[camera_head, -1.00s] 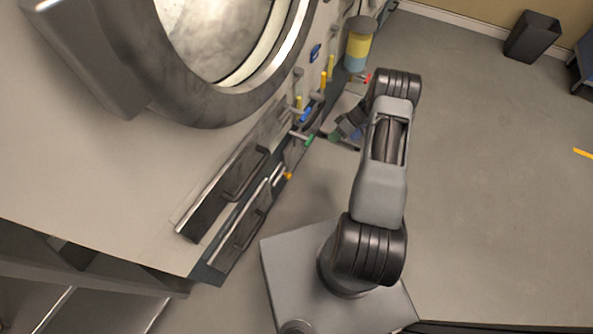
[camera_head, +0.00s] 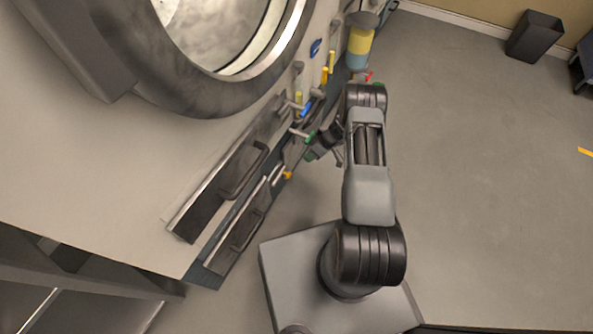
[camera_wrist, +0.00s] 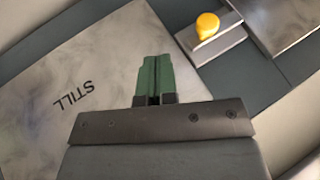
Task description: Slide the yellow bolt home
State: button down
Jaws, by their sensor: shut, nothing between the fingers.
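The yellow bolt knob (camera_head: 287,175) sits low on the machine's front, at the end of a short silver bar. In the wrist view the round yellow knob (camera_wrist: 207,25) stands on a pale metal block at the upper right. My gripper (camera_wrist: 155,78) has green fingertips, pressed together with nothing between them. It is left of the knob and apart from it in the wrist view. In the head view my gripper (camera_head: 309,154) is close to the machine front, above the knob in the picture, and partly hidden by my wrist.
Dark drawer fronts with handles (camera_head: 243,172) are left of the knob. Open floor (camera_head: 480,170) lies to the right.

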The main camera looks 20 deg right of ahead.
jog(key=s+a+f+b, duration=0.1)
jog(key=s+a+f, duration=0.1)
jog(key=a, duration=0.4)
jog(key=shift+f, duration=0.55)
jog(key=shift+s+a, duration=0.1)
